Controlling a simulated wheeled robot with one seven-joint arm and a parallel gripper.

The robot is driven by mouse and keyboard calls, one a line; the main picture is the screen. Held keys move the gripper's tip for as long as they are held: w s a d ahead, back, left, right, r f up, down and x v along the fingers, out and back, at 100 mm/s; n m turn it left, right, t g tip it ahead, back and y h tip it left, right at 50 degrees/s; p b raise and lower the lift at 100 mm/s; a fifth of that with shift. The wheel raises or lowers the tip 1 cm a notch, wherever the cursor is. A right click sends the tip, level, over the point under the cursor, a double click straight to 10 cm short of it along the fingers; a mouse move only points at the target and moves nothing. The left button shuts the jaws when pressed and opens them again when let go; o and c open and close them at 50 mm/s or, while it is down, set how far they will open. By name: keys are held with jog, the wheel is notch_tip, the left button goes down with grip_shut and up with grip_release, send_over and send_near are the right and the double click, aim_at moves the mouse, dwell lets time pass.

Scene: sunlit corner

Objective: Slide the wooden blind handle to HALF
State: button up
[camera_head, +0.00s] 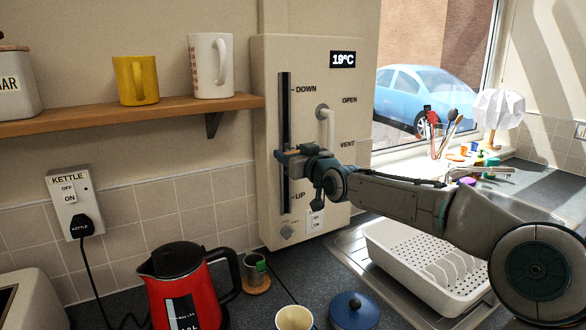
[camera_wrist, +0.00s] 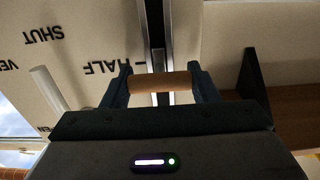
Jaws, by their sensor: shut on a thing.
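The wall control panel (camera_head: 263,95) has a dark vertical slot (camera_head: 286,105), marked DOWN near its top and UP near its bottom in the head view. The wooden blind handle (camera_wrist: 172,82) is a short, light brown bar across this slot. My gripper (camera_head: 287,160) is shut on it, with one finger at each end; it also shows in the wrist view (camera_wrist: 161,84). In the wrist view the HALF mark (camera_wrist: 103,68) is beside the slot, close to the handle. The exact offset between them is unclear. In the head view my gripper hides the handle and HALF.
A white lever (camera_head: 328,125) with OPEN and VENT labels is on the panel's right. A shelf (camera_head: 190,107) with mugs is at left. Below are a red kettle (camera_head: 178,262), a blue lid (camera_head: 354,312) and a white dish rack (camera_head: 385,250).

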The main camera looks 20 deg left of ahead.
dwell(0.3)
jog(key=o, duration=1.4)
jog(key=b+v, duration=0.2)
jog(key=v, duration=1.1)
jog(key=shift+s+d, duration=0.25)
jog(key=shift+s, duration=0.05)
